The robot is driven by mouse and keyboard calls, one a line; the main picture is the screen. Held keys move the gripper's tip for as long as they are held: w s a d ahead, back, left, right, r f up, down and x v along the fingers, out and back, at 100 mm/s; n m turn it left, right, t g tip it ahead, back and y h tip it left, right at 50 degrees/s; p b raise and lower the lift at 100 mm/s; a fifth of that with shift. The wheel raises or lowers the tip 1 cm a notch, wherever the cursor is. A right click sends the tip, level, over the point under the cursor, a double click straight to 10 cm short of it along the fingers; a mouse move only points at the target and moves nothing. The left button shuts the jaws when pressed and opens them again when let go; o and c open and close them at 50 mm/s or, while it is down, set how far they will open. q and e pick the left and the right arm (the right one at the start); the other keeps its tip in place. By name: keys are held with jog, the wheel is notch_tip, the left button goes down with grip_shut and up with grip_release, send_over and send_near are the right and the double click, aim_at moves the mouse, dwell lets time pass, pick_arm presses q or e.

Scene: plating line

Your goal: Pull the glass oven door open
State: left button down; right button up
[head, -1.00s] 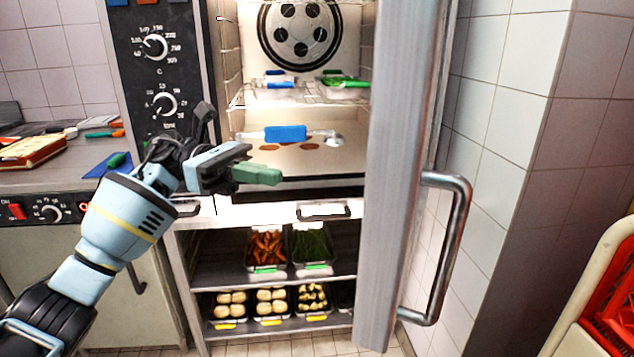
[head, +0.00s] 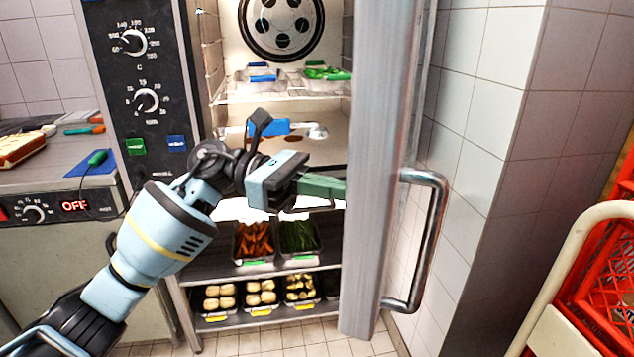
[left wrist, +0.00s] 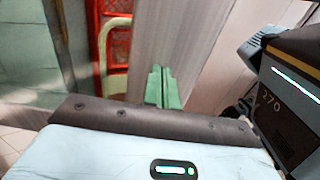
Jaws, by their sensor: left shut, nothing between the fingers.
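The oven door (head: 372,160) stands open and shows nearly edge-on in the head view, a tall grey panel with a metal bar handle (head: 437,240) on its right, outer side. The oven interior (head: 225,140) is exposed to its left. My left gripper (head: 338,188), with green fingers, is shut and empty at the door's inner side, its tips close to the door edge; I cannot tell whether they touch. In the left wrist view the shut green fingers (left wrist: 161,88) point toward the grey door panel (left wrist: 175,35). The right gripper is not in view.
Oven racks hold trays (head: 325,75) and a blue-handled utensil (head: 268,127). Pans of food (head: 255,242) sit on shelves below. A tiled wall (head: 480,130) stands behind the handle. A red crate (head: 605,280) is at the right, and a counter (head: 40,185) at the left.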

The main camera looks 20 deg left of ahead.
aim_at(397, 203)
pick_arm(q)
jog(key=shift+d, duration=0.15)
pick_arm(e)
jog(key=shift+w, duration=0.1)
